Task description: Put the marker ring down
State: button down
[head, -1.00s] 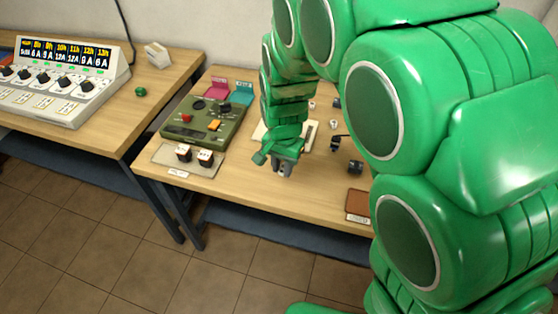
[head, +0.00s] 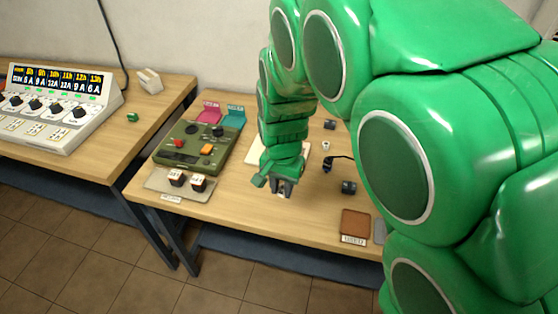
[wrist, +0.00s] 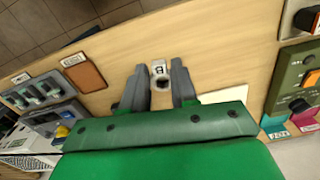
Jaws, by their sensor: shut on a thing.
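The marker ring is a small white piece with a dark opening and a dark mark. It shows in the wrist view (wrist: 158,69) at the fingertips of my gripper (wrist: 160,72). In the head view my gripper (head: 282,188) points down over the front part of the wooden table (head: 240,213), with a small pale bit of the ring between its grey fingers. My gripper is shut on the ring. I cannot tell whether the ring touches the table top.
A dark knob-like part (head: 348,187) and a brown pad (head: 354,224) lie to the right. Bare wood surrounds the gripper.

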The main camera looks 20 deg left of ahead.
jog(key=w+a+n, duration=0.2)
jog(key=w+a, duration=0.2)
jog(key=w, duration=0.8)
jog(key=w+a+f, duration=0.2)
jog(key=w, duration=0.1)
jog(key=w+a+f, duration=0.1)
jog(key=w+f, duration=0.1)
jog(key=w, duration=0.2)
jog(key=w+a+f, duration=0.2)
jog(key=w+f, duration=0.1)
jog(key=w, duration=0.1)
jog(key=shift+a, duration=0.3)
jog(key=shift+w+a+f, duration=0.2)
jog(key=shift+w+f, duration=0.2)
jog(key=shift+f, duration=0.15)
jog(key=shift+w+a+f, duration=0.2)
jog(key=shift+w+f, duration=0.15)
jog(key=shift+f, duration=1.65)
jog(key=shift+f, duration=0.15)
jog(key=c, duration=0.9)
grip_release()
